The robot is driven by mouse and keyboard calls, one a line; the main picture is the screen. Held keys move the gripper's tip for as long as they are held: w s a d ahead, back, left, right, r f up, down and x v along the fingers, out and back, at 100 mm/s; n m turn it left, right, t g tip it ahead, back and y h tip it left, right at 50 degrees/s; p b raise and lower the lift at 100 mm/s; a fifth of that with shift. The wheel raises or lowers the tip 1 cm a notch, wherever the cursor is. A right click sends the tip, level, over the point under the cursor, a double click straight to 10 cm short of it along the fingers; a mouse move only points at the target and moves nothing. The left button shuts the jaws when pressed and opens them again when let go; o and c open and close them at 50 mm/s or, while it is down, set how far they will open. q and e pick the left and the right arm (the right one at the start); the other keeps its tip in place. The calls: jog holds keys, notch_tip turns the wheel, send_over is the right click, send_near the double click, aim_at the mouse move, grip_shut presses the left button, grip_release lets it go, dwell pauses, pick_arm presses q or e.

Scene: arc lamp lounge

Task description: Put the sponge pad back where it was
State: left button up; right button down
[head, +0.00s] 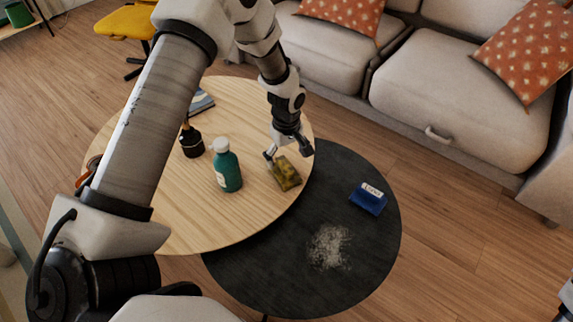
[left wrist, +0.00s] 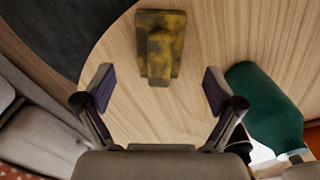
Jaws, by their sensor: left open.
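The sponge pad (head: 285,173) appears to be the mottled yellow and dark block with a raised grip, lying on the light wooden round table (head: 255,105) near its right edge. In the left wrist view the pad (left wrist: 160,47) lies ahead of the fingertips, roughly centred between them. My left gripper (head: 288,153) is open and empty just above and behind the pad, apart from it. Its two fingers also show spread in the left wrist view (left wrist: 158,82).
A green bottle (head: 228,170) and a dark bottle (head: 191,141) stand left of the pad. The lower black round table (head: 355,250) holds a blue labelled block (head: 368,199) and a pale crumb patch (head: 329,246). A sofa (head: 460,90) stands behind.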

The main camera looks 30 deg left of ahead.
aim_at(287, 166)
pick_arm(q)
notch_tip(287, 166, up, 5)
jog(key=shift+r+p, duration=0.15)
jog(key=shift+p, duration=0.25)
dwell(1.1)
